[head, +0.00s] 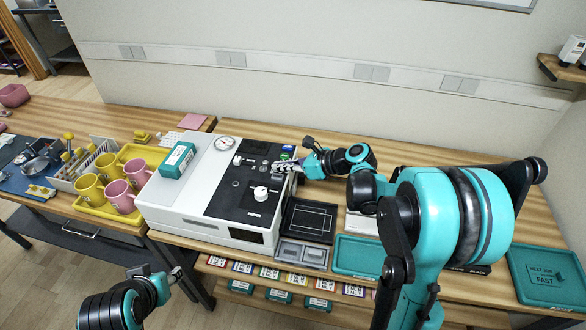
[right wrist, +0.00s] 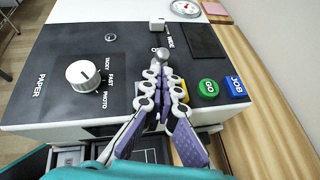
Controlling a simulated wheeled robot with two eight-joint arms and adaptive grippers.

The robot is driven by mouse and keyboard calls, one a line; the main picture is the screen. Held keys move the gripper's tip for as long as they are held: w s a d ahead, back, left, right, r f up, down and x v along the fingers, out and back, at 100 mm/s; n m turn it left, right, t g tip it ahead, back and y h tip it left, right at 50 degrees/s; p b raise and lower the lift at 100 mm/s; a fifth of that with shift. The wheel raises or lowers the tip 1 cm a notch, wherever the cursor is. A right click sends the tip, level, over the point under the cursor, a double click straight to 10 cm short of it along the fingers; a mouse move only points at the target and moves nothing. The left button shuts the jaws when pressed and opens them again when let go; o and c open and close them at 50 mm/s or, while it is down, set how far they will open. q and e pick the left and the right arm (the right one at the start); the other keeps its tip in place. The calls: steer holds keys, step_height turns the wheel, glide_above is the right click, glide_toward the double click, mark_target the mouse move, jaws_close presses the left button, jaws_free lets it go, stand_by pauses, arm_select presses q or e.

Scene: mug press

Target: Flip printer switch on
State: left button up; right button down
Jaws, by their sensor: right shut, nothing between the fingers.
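The printer (head: 165,205) is a white box with a black control panel (head: 238,205) on top. In the right wrist view, a small silver round-headed part (right wrist: 161,54), perhaps the toggle switch, stands right at my right gripper's fingertips. I cannot tell whether they touch it. My right gripper (head: 277,167) is shut and empty over the panel's right edge; it also shows in the right wrist view (right wrist: 162,74). The fingers hide part of the panel below. My left gripper (head: 172,272) is low in front of the table, away from the printer; its jaws are unclear.
Close to the right fingers are a green GO button (right wrist: 208,88) and a blue JOB button (right wrist: 236,86). Pink and yellow mugs (head: 119,195) stand left of the printer.

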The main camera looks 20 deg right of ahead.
steer(key=shift+w+a+f, duration=0.3)
steer(key=shift+w+a, duration=0.1)
steer(key=shift+r, duration=0.1)
steer(key=shift+a+r+g+h+p, duration=0.1)
steer(key=shift+r+g+h+p, duration=0.15)
steer(key=shift+p, duration=0.3)
steer(key=shift+h, duration=0.25)
